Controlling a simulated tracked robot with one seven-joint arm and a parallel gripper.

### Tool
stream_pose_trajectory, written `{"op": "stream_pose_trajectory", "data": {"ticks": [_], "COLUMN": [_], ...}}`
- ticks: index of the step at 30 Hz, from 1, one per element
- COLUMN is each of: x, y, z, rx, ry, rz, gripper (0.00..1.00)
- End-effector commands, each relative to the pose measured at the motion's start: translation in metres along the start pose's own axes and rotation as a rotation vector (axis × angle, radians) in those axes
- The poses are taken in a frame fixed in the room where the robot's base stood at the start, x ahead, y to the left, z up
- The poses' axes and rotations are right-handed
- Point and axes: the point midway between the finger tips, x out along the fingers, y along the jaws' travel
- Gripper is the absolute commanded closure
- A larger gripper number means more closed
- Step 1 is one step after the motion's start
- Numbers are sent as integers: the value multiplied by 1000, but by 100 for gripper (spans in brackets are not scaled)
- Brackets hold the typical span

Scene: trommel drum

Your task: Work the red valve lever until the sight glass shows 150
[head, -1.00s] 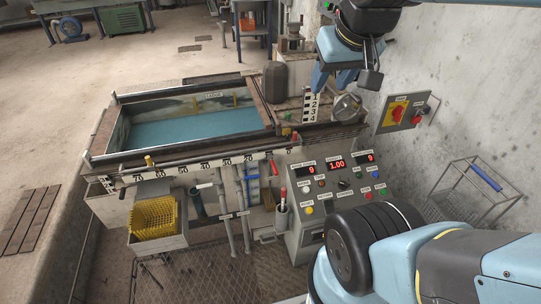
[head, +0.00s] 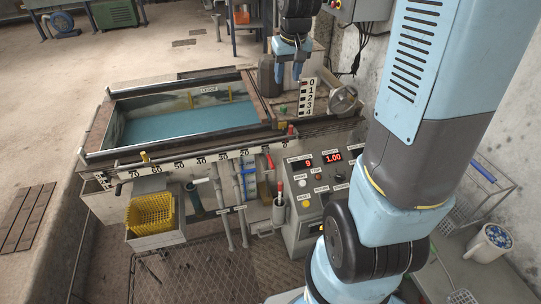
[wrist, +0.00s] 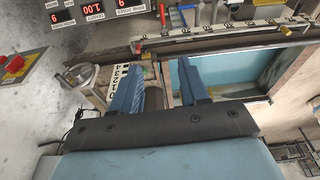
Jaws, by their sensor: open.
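A red upright handle (head: 280,188) stands in a pale holder at the left side of the control panel. A second, slanted red handle (head: 270,161) is just above and left of it. I cannot tell which one is the valve lever. The black-and-white 0-to-4 scale board (head: 309,96) stands at the tank's right end; no glass reading 150 can be made out. My gripper (head: 288,75) is open and empty, above the tank's right end and well away from both red handles. In the wrist view its blue fingers (wrist: 172,66) are apart with nothing between them.
The control panel (head: 304,212) has red displays, one reading 1.00. The water tank (head: 97,140) is to the left, with a numbered rail (head: 185,163) along its front. A yellow basket (head: 151,213) sits below. A white bucket (head: 489,243) is at the right.

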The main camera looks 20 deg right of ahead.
Motion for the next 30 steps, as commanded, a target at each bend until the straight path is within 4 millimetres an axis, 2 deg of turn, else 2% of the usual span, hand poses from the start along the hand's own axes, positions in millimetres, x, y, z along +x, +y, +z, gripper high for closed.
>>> {"op": "stream_pose_trajectory", "data": {"ticks": [1, 6, 15, 24, 30], "x": [17, 68, 168, 276, 329], "y": [2, 8, 18, 25, 26], "z": [-8, -30, -56, -61, -56], "rx": [2, 2, 13, 37, 54], "ry": [-19, -62, -131, -193, -220], "rz": [-7, -30, -82, -145, -178], "gripper": [56, 56, 56, 56, 56]}}
